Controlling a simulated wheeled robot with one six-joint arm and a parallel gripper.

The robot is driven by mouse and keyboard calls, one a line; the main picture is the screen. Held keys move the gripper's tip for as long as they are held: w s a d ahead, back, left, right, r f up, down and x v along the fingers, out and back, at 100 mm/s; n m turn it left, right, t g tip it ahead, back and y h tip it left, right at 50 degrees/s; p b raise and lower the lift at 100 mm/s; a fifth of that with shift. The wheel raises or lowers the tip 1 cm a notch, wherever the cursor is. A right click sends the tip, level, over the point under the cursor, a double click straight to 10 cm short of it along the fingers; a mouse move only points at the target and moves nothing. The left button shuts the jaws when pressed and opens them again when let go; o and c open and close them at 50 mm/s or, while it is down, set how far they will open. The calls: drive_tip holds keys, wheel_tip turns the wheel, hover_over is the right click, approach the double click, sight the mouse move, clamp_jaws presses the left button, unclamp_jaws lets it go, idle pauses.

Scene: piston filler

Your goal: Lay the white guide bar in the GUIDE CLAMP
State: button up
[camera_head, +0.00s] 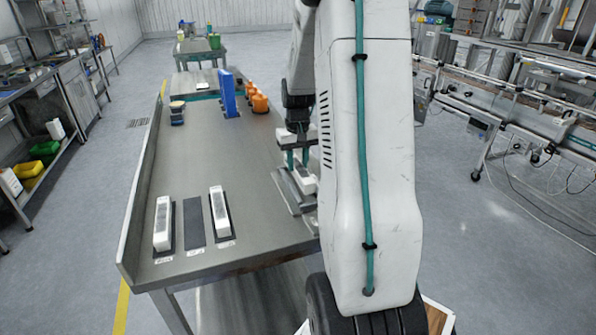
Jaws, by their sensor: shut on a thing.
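My gripper (298,157) is at the right edge of the metal table, partly hidden behind my own arm. Its teal fingers point down and are shut on a white bar (305,180), of which only one end shows. The bar is at a grey metal fixture (284,188), which looks like the guide clamp. I cannot tell whether the bar rests in it or is just above it. Two more white bars, one at the left (162,231) and one in the middle (219,214), lie on dark mats. The dark mat (194,222) between them is empty.
The metal table (240,165) has a raised left edge. A blue upright piece (228,94), several orange items (258,102) and a small stacked container (177,113) stand toward its far end. The table's middle is clear. A conveyor line (500,100) stands at the right.

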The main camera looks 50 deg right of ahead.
sight(298, 165)
drive_tip(key=shift+f, duration=1.75)
drive_tip(key=shift+f, duration=0.1)
drive_tip(key=o, duration=1.1)
drive_tip(key=shift+f, duration=0.1)
